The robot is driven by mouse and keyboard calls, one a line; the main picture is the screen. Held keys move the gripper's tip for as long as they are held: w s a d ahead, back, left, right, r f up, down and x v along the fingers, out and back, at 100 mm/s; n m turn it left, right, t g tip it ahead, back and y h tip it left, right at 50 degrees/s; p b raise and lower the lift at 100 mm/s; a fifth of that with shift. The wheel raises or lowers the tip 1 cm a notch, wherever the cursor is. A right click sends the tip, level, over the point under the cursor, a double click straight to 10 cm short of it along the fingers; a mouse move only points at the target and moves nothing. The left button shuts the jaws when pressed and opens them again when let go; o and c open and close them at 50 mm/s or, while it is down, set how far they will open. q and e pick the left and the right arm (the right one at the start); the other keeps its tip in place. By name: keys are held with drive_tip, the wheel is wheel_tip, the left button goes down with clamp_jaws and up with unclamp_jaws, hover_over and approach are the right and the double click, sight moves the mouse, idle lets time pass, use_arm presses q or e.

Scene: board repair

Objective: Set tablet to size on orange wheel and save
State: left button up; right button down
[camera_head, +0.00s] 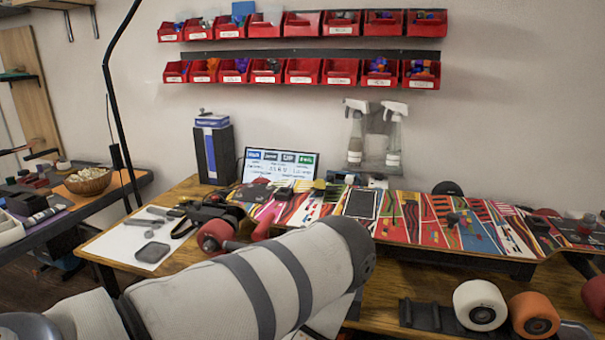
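The tablet (281,165) stands tilted up at the back of the wooden table, behind the skateboard. Its lit screen has a row of coloured buttons along the top and smaller text below, too small to read. An orange wheel (535,315) is at the front right of the table, beside a white wheel (480,304). One of my pale arms with dark bands crosses the lower left and middle, hiding part of the table. I cannot make out either gripper.
A colourful skateboard deck (465,227) spans the table, with red wheels (215,236) near its left end. Grey tools lie on a white sheet (122,247) at left. Spray bottles (394,135) and red bins (304,72) are on the wall. A thin black pole rises at left.

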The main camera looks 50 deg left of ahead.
use_arm(q)
clamp_jaws()
idle(1.4)
